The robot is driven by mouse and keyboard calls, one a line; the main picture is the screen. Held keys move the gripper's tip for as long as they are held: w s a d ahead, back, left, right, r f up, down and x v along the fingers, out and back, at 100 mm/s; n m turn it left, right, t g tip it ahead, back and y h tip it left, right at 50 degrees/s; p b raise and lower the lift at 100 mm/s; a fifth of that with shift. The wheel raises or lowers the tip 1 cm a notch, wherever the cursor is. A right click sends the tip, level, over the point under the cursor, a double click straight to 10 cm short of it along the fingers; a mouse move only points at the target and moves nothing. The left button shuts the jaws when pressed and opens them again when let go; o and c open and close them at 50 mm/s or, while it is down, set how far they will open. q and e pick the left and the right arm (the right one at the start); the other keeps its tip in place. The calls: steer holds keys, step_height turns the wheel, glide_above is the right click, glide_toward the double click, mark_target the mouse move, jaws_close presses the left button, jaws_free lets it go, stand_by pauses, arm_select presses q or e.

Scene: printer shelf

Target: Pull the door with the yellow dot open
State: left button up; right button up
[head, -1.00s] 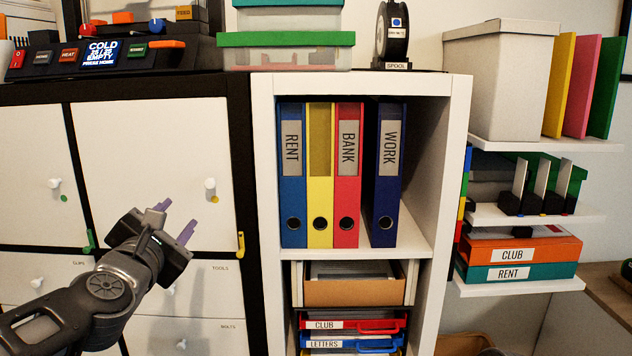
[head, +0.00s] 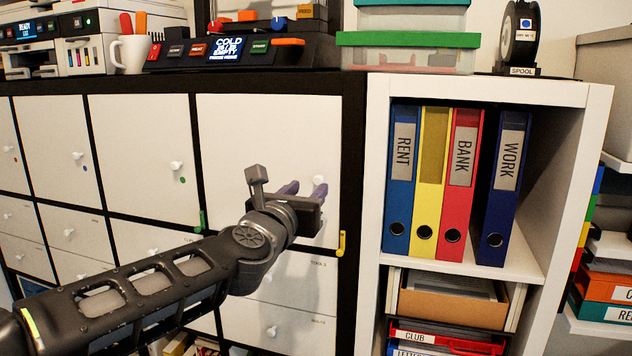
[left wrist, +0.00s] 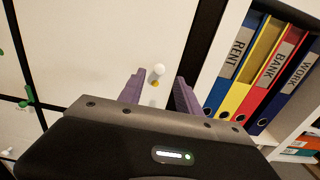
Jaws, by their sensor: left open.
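The white door with the yellow dot (head: 240,140) stands closed in the black-framed cabinet. Its white round knob (head: 319,180) is near the right edge, just behind my fingertips in the head view. The yellow dot (left wrist: 155,83) shows just below the knob (left wrist: 158,69) in the left wrist view; my gripper hides it in the head view. My left gripper (head: 305,189) is open and empty, its two purple fingers pointing at the door. In the left wrist view the knob appears between the fingertips; contact is not visible. My right gripper is not in view.
A door with a green dot (head: 140,150) is to the left. A yellow hook (head: 341,243) and a green hook (head: 200,221) stick out at the frame. Drawers (head: 300,275) lie below. A white shelf (head: 376,200) with binders stands right of the door.

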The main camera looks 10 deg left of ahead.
mark_target(317, 180)
arm_select(q)
steer(key=w+p, duration=0.1)
steer(key=w, duration=0.5)
steer(key=shift+d, duration=0.15)
steer(key=shift+c, duration=0.2)
jaws_close()
stand_by(1.0)
